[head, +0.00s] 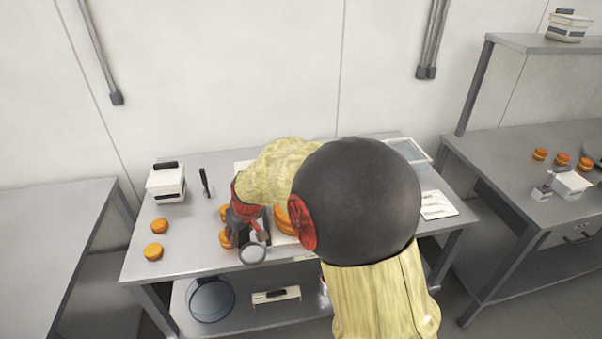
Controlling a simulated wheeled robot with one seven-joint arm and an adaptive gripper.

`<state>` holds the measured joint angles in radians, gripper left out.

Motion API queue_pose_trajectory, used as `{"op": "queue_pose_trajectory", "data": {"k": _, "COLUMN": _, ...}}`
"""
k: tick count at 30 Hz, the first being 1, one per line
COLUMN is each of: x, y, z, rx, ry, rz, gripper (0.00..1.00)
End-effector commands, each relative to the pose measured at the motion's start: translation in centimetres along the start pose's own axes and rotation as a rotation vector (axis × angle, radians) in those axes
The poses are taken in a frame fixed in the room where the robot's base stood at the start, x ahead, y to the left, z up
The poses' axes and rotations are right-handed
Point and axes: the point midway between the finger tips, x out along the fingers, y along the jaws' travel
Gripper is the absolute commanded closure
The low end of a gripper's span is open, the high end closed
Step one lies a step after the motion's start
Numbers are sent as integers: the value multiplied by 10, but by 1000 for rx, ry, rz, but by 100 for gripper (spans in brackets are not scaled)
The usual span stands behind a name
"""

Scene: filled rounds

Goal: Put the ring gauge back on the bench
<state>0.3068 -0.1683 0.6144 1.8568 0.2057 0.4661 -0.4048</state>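A grey ring gauge (252,254) shows at the front edge of the bench (190,255), left of the middle. My gripper (251,231) is just above it, pointing down at the bench, and appears shut on the gauge. The ring hangs at the fingertips and overlaps the bench's front edge in the picture. The gap between ring and bench top cannot be judged. My arm hides the contact of the fingers and much of the middle of the bench.
Orange rounds (153,251) stand at the left and around my gripper. A white box (166,183) and a dark-handled tool (205,182) are at the back left. A white tray (438,205) lies at the right. Bare bench top shows between the left rounds and my gripper.

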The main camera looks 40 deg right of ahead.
Motion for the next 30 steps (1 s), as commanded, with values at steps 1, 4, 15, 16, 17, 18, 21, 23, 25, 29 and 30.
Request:
{"op": "queue_pose_trajectory", "data": {"k": 1, "x": 6, "y": -7, "z": 3, "rx": -5, "ry": -3, "rz": -3, "gripper": 94}}
{"op": "queue_pose_trajectory", "data": {"k": 4, "x": 16, "y": -18, "z": 9, "rx": -11, "ry": -4, "rz": -5, "gripper": 94}}
{"op": "queue_pose_trajectory", "data": {"k": 15, "x": 63, "y": -68, "z": 34, "rx": -36, "ry": -5, "rz": -15, "gripper": 94}}
{"op": "queue_pose_trajectory", "data": {"k": 16, "x": 67, "y": -73, "z": 36, "rx": -37, "ry": -4, "rz": -15, "gripper": 94}}
{"op": "queue_pose_trajectory", "data": {"k": 17, "x": 71, "y": -78, "z": 38, "rx": -40, "ry": -4, "rz": -17, "gripper": 94}}
{"op": "queue_pose_trajectory", "data": {"k": 18, "x": 76, "y": -83, "z": 40, "rx": -43, "ry": -4, "rz": -17, "gripper": 94}}
{"op": "queue_pose_trajectory", "data": {"k": 21, "x": 90, "y": -98, "z": 48, "rx": -49, "ry": -4, "rz": -20, "gripper": 94}}
{"op": "queue_pose_trajectory", "data": {"k": 23, "x": 97, "y": -106, "z": 50, "rx": -53, "ry": -3, "rz": -21, "gripper": 94}}
{"op": "queue_pose_trajectory", "data": {"k": 25, "x": 106, "y": -115, "z": 55, "rx": -57, "ry": -4, "rz": -23, "gripper": 94}}
{"op": "queue_pose_trajectory", "data": {"k": 29, "x": 118, "y": -129, "z": 62, "rx": -64, "ry": -3, "rz": -25, "gripper": 94}}
{"op": "queue_pose_trajectory", "data": {"k": 30, "x": 122, "y": -133, "z": 64, "rx": -65, "ry": -3, "rz": -26, "gripper": 94}}
